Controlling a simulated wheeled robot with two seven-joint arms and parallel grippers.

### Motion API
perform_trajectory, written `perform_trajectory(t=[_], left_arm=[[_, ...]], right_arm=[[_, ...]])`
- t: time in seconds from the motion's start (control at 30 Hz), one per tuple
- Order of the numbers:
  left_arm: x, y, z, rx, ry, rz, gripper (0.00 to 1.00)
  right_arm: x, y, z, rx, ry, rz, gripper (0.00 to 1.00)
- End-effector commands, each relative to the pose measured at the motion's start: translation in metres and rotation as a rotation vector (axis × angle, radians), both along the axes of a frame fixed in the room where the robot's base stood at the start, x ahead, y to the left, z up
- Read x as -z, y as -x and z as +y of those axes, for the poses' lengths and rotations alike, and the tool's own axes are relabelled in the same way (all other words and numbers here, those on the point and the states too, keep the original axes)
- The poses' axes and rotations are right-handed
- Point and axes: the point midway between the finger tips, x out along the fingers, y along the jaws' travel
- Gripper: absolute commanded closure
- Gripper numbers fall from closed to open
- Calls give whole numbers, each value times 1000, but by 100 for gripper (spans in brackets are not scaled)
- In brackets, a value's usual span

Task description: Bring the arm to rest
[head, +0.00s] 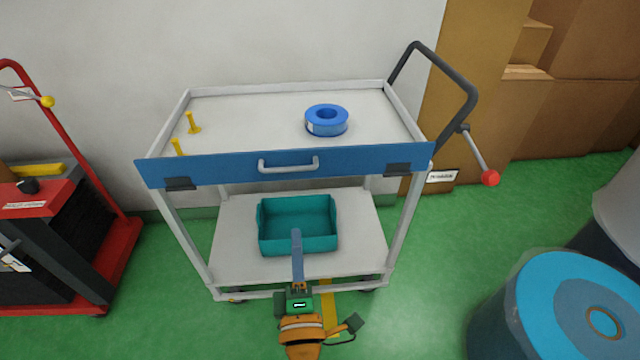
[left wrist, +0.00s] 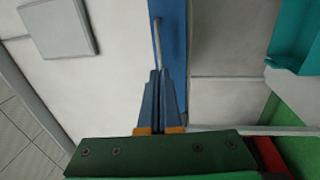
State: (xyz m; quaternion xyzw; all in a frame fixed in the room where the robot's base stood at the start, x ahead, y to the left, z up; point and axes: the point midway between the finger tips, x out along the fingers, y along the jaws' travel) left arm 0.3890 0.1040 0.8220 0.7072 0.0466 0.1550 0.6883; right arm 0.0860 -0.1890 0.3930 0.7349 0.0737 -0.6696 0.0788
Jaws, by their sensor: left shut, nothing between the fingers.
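My left gripper (head: 296,235) reaches up from the bottom middle of the head view, in front of the trolley. Its blue-grey fingers are together, with nothing between them. In the head view the fingertips overlap the teal bin (head: 270,240) on the lower shelf and sit below the blue drawer front (head: 225,169) with its grey handle (head: 289,164). In the left wrist view the shut fingers (left wrist: 161,75) point toward the handle (left wrist: 157,42) on the blue front (left wrist: 174,40); a gap to it is hard to judge. My right gripper is not in view.
The trolley's top (head: 250,115) holds a blue ring-shaped roll (head: 327,119) and two yellow pegs (head: 192,123). A red-framed cart (head: 55,195) stands left, a large blue roll (head: 550,300) lower right, and cardboard boxes (head: 575,110) behind. Green floor (head: 420,270) shows between them.

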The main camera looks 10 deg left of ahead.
Motion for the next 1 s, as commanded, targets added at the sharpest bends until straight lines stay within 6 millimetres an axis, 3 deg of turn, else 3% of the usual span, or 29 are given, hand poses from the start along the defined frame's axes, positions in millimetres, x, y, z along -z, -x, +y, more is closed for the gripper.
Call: perform_trajectory(t=[0.07,0.13,0.17,0.23,0.3,0.37,0.4,0.5,0.6,0.7,0.8,1.0], left_arm=[[5,-4,-8,45,-112,30,100],[33,-7,-28,175,-380,130,100],[58,-4,-36,257,-520,202,100],[126,18,-44,454,-803,393,100],[192,56,-34,642,-1010,592,100],[239,98,-17,796,-1139,762,100],[264,129,-3,894,-1208,871,100],[303,205,35,1110,-1319,1111,100],[319,263,64,1267,-1371,1280,100],[324,295,80,1356,-1390,1371,100],[326,305,86,1384,-1396,1399,100],[326,305,86,1384,-1396,1399,100]], right_arm=[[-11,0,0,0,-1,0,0],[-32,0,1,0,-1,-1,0],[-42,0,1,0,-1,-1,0],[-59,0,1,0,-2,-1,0],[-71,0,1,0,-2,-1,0],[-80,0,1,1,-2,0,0],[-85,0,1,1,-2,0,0],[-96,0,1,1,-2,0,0],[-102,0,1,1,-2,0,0],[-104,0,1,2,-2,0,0],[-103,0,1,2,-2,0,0],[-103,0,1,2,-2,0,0]])
